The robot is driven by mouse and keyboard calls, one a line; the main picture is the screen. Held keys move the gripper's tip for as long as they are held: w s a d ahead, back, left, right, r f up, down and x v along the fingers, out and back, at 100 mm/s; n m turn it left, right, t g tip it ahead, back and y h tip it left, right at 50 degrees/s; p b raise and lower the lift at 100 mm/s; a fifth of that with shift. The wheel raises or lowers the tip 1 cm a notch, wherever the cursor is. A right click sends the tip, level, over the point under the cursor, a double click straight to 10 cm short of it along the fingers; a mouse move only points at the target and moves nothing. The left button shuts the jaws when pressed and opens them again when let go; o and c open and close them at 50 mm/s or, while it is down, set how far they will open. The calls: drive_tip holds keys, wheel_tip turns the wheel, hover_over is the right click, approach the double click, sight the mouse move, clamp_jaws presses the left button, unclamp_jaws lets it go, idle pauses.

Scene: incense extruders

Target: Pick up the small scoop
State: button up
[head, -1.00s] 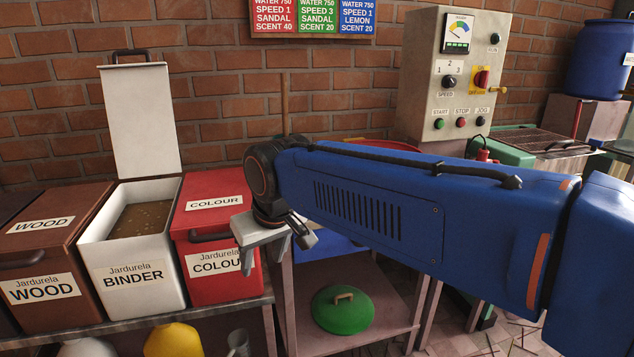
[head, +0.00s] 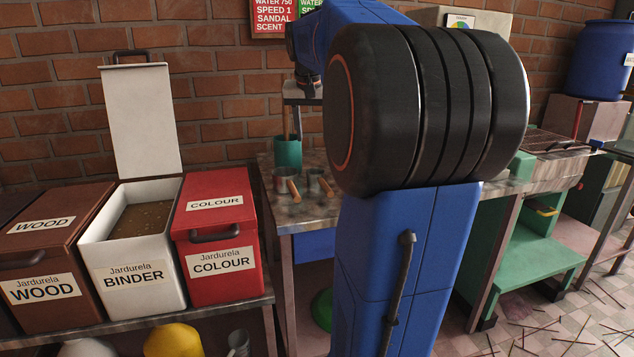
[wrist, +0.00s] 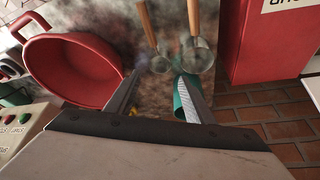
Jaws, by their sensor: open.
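Two metal scoops with wooden handles lie side by side on the worktop. The smaller-looking scoop is on the right in the head view (head: 316,181) and on the left in the wrist view (wrist: 160,64). The larger one is on the left in the head view (head: 279,181) and on the right in the wrist view (wrist: 198,58). My gripper (wrist: 162,76) is open and empty above the worktop, its fingers pointing toward the scoops. In the head view my arm hides most of it, near the green cup.
A green cup (head: 288,153) with a stick in it stands behind the scoops; my right finger partly covers it in the wrist view. A red basin (wrist: 70,72) sits beside the scoops. The red colour bin (head: 215,235) stands left of the worktop (head: 310,215).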

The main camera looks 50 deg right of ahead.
hover_over(315, 186)
drive_tip(key=s+a, duration=0.1)
wheel_tip(315, 186, down, 11)
drive_tip(key=shift+a+r, duration=0.1)
drive_tip(key=shift+x, duration=2.8)
drive_tip(key=shift+w+r, duration=0.1)
drive_tip(key=shift+w, duration=0.05)
drive_tip(key=c, duration=0.7)
